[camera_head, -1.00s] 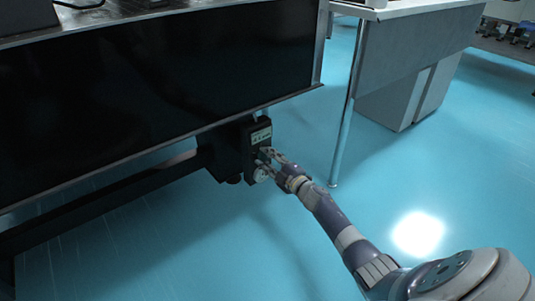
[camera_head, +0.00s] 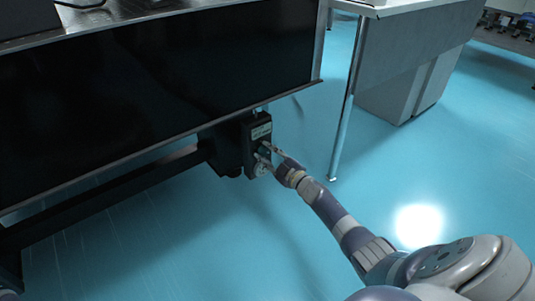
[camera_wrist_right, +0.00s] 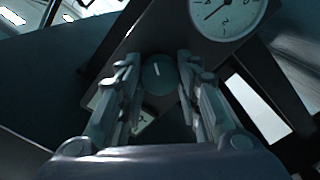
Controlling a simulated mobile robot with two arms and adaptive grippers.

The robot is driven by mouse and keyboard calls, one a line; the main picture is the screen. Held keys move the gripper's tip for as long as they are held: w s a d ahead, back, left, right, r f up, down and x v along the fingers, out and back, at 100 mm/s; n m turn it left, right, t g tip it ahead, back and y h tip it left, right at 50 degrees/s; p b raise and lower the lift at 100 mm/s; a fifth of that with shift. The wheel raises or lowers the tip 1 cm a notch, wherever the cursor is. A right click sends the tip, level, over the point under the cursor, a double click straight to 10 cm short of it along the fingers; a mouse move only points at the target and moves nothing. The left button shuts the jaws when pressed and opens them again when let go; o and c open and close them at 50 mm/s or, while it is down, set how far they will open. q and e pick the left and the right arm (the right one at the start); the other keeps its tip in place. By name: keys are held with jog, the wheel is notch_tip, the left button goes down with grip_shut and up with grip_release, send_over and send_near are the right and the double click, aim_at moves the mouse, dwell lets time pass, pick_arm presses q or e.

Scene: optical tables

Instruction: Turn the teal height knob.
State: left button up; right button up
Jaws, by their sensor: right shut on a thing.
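The teal height knob (camera_wrist_right: 158,74) is round with a pale line mark on its face. In the right wrist view it sits between the two fingers of my right gripper (camera_wrist_right: 157,66), which is shut on it. In the head view this gripper (camera_head: 268,154) is at the front of a black control box (camera_head: 251,140) under the table edge, and the fingers largely hide the knob. My left gripper is not in view.
A white round dial (camera_wrist_right: 225,12) with numbers is beside the knob; in the head view it is small (camera_head: 261,168). A pale label (camera_head: 261,131) is on the box. The black-sided table (camera_head: 150,80) is above. A second table's leg (camera_head: 343,130) stands to the right, with clear floor between.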

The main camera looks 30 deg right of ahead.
jog(key=o, duration=1.1)
jog(key=s, duration=0.8)
jog(key=s+d, duration=0.1)
jog(key=s, duration=0.3)
